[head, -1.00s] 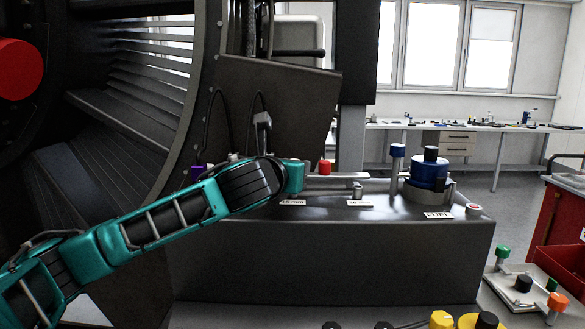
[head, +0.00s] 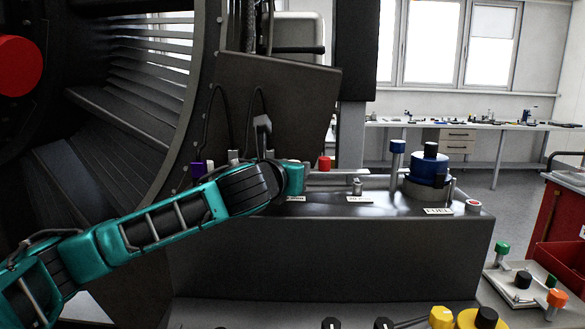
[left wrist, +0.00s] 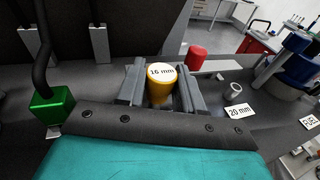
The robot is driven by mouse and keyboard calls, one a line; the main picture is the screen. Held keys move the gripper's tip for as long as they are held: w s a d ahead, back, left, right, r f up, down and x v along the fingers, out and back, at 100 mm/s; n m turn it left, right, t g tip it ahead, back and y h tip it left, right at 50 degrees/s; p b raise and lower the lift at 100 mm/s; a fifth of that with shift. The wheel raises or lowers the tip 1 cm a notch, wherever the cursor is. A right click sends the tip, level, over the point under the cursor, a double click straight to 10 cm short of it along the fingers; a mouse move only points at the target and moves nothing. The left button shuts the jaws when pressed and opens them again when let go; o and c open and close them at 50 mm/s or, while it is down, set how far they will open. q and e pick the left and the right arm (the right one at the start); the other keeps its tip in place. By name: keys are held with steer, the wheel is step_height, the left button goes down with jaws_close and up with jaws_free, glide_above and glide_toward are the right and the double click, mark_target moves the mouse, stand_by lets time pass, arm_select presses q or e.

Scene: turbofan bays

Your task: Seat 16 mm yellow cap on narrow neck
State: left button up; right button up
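The yellow cap (left wrist: 160,90), with "16 mm" on its pale top, stands between the two grey fingers of my left gripper (left wrist: 162,86) in the left wrist view. The fingers lie against its two sides. The narrow neck is hidden, so I cannot tell whether the cap touches it. In the head view my left arm reaches to the grey housing (head: 340,255), and its teal wrist hides the fingers and cap. A partly covered label (head: 294,198) is beside the wrist. My right gripper is not in view.
An open grey neck with a "20 mm" label (left wrist: 238,111) stands to the right. A red cap (head: 325,163) is behind it, and a blue fuel fitting (head: 429,166) is farther right. A green block (left wrist: 51,106) is left of the gripper.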

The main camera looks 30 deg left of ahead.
arm_select(q)
steer(key=o, duration=0.4)
steer(key=shift+f, duration=0.35)
steer(key=shift+o, duration=0.4)
steer(key=shift+s+f, duration=0.1)
steer(key=v, duration=1)
steer(key=shift+d+r, duration=0.1)
steer(key=shift+r, duration=0.25)
steer(key=b+v, duration=0.2)
steer(key=b, duration=0.4)
steer(key=shift+s+d+r, duration=0.1)
steer(key=shift+s+d, duration=0.1)
steer(key=shift+s, duration=0.15)
